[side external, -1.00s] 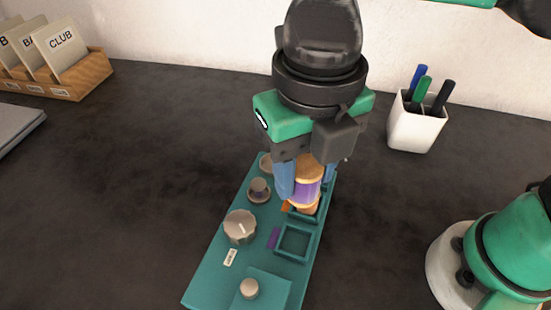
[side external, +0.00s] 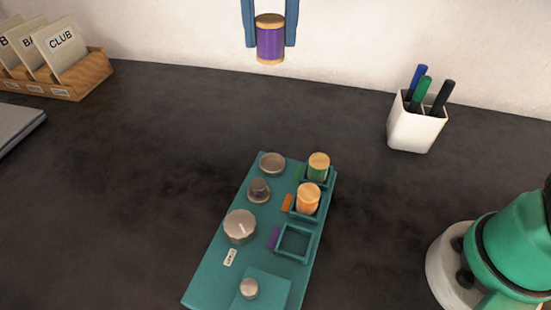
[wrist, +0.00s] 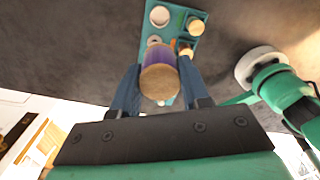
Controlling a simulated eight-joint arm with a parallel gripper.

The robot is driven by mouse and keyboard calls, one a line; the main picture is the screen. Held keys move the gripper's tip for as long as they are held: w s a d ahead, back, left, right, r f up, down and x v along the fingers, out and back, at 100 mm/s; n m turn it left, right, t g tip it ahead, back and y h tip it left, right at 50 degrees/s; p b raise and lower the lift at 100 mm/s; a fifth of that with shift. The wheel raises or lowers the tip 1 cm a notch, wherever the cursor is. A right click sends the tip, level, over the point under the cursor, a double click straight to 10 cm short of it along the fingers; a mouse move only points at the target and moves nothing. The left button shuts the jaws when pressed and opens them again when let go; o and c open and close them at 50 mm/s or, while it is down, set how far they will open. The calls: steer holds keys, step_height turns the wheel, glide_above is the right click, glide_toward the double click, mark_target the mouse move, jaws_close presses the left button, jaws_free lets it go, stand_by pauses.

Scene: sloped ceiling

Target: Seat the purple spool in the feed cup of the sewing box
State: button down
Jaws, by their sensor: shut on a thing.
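My gripper (side external: 270,46) is shut on the purple spool (side external: 269,38) and holds it upright, high above the table. The spool has tan ends and a purple winding; it also shows between the fingers in the wrist view (wrist: 159,78). The teal sewing box (side external: 208,278) stands well below. A shallow round grey cup (side external: 272,162), which looks like the feed cup, is empty at its far end. The square bin beside the purple tag (side external: 294,242) is empty. A green spool (side external: 318,168) and an orange spool (side external: 307,198) stand in the other two bins.
A small knob (side external: 259,190) and a large dial (side external: 240,227) rise from the box's left side. A white pen holder (side external: 416,128) stands at right, a wooden card rack (side external: 86,78) at far left. The dark table around the box is clear.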

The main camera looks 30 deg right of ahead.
step_height(320, 180, down, 20)
steer(key=shift+w+d+r, duration=0.1)
steer(key=shift+w, duration=0.05)
stand_by(0.3)
steer(key=shift+c, duration=2.1)
jaws_free()
steer(key=shift+f, duration=0.2)
steer(key=shift+r, duration=0.1)
step_height(320, 180, up, 12)
steer(key=f, duration=0.1)
steer(key=s+d+f+m+t, duration=0.1)
steer(key=s+d+m+t, duration=0.1)
steer(key=d+m, duration=0.6)
steer(key=s+d+f+m+t, duration=0.1)
steer(key=s+d+m+t, duration=0.2)
steer(key=m, duration=1.9)
steer(key=d+t, duration=0.2)
steer(key=d, duration=0.2)
steer(key=shift+s+d+f, duration=0.15)
steer(key=shift+d+f, duration=0.05)
steer(key=shift+d, duration=0.15)
